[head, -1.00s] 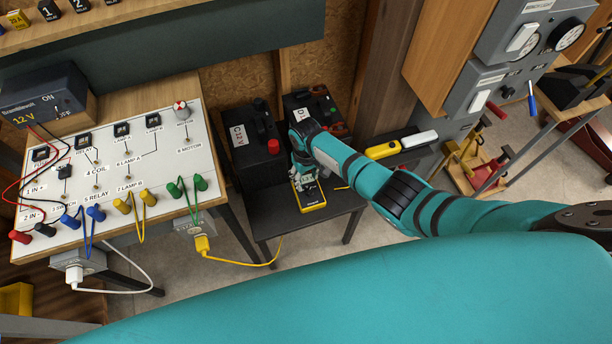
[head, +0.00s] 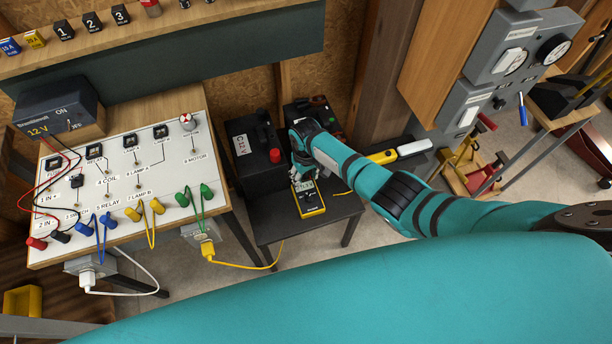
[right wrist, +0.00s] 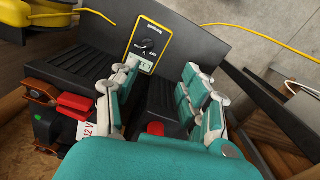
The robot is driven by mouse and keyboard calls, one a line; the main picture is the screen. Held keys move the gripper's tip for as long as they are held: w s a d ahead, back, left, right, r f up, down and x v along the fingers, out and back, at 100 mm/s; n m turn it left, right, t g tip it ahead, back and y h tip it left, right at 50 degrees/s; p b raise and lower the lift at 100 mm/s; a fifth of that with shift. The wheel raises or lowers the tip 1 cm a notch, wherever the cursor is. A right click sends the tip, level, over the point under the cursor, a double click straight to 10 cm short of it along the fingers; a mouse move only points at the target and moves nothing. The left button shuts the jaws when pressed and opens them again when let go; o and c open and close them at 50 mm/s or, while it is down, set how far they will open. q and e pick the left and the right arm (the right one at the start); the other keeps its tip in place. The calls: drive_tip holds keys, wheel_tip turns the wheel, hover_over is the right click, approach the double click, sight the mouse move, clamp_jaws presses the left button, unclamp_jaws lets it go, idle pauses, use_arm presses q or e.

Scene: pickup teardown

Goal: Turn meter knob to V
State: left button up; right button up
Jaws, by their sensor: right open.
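The meter (head: 311,200) is a small yellow and black handheld unit lying on a black low table (head: 262,222). Its dark round knob (right wrist: 147,46) shows in the right wrist view, with light markings around it too small to read; I cannot tell its setting. My right gripper (head: 303,172) is over the far end of the meter in the head view and hides part of it. In the right wrist view its two teal and grey fingers (right wrist: 160,70) are spread apart with nothing between them. The knob lies beyond the fingertips, nearer the left finger. My left gripper is not in view.
A black battery (head: 254,150) with a red cap stands left of the gripper, and another battery (head: 318,110) stands behind it. A yellow bar (head: 382,157) lies to the right. A wired circuit panel (head: 120,180) stands left. The table's front part is clear.

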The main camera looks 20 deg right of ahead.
idle(0.3)
wheel_tip(320, 180, up, 12)
idle(0.5)
drive_tip(key=shift+w, duration=0.1)
